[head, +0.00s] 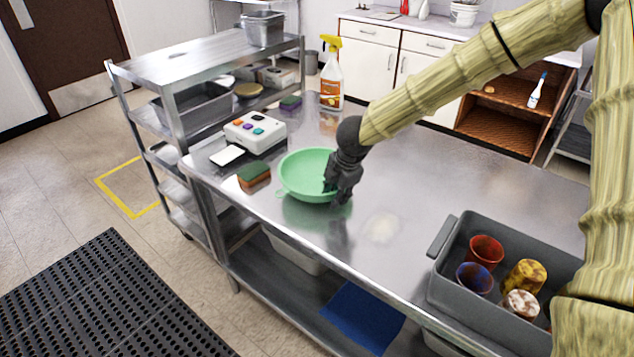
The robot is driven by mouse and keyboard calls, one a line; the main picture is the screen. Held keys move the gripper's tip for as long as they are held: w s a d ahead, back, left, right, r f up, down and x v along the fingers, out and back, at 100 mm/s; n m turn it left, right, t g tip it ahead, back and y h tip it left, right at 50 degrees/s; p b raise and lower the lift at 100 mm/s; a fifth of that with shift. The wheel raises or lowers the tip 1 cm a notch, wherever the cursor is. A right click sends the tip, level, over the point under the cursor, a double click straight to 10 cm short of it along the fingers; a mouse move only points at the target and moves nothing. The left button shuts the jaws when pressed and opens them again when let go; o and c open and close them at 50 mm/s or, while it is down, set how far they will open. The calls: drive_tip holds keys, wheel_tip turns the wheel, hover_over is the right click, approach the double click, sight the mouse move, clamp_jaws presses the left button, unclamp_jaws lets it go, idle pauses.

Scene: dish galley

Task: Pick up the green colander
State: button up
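The green colander (303,172) sits on the left part of the steel table (420,190), with its open side up. My gripper (336,192) is at the colander's right rim, pointing down, and overlaps that edge in the head view. The dark fingers are small and bunched together, so I cannot tell whether they are closed on the rim or only beside it. The right edge of the colander is partly hidden behind my gripper.
A sponge (254,175), a white button box (255,132) and a spray bottle (331,75) stand left of and behind the colander. A grey bin (445,285) with several cups is at the front right. The table's middle is clear.

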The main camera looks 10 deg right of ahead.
drive_tip(key=shift+s+r, duration=0.3)
clamp_jaws()
drive_tip(key=shift+w+f, duration=0.15)
